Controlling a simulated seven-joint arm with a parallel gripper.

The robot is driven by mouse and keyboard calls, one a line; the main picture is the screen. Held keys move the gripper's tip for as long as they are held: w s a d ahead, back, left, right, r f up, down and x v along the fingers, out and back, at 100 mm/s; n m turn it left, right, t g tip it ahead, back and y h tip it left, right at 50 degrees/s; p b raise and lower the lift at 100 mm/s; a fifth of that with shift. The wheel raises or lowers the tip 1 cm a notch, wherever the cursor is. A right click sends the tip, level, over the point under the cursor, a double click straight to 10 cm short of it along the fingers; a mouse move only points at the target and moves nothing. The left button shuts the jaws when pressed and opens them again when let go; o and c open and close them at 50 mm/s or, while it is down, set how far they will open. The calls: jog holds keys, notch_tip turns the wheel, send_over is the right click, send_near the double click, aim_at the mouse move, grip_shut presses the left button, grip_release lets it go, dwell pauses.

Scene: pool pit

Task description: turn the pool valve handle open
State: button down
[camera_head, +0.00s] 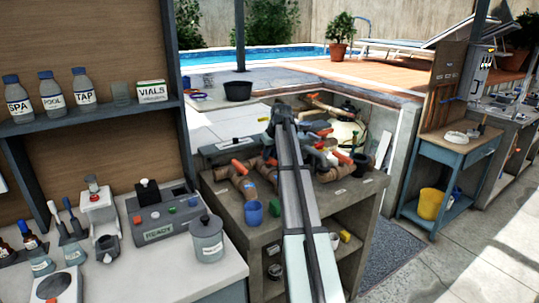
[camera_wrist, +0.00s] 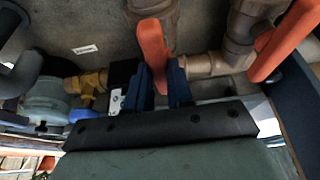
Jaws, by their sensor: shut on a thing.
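In the wrist view, my gripper (camera_wrist: 161,78) has its two blue fingers shut on an orange valve handle (camera_wrist: 152,42). The handle stands up between the fingers, on brown pipework. A second orange handle (camera_wrist: 286,40) is to the right, apart from the fingers. In the head view, my arm reaches over the pipe bench, and its links hide the fingers and the gripped handle. Other orange handles show there, at the left of the pipes (camera_head: 240,167) and at the right (camera_head: 342,157). I cannot read a label that tells which handle is the pool valve.
A shelf with bottles (camera_head: 84,90) stands at the left. In the wrist view, a brass fitting (camera_wrist: 88,82) lies left of the fingers.

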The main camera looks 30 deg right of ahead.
jog(key=c, duration=1)
grip_release()
jog(key=shift+r, duration=0.1)
jog(key=v, duration=1.3)
jog(key=shift+s+r, duration=0.2)
jog(key=shift+r, duration=0.05)
jog(key=shift+d, duration=0.1)
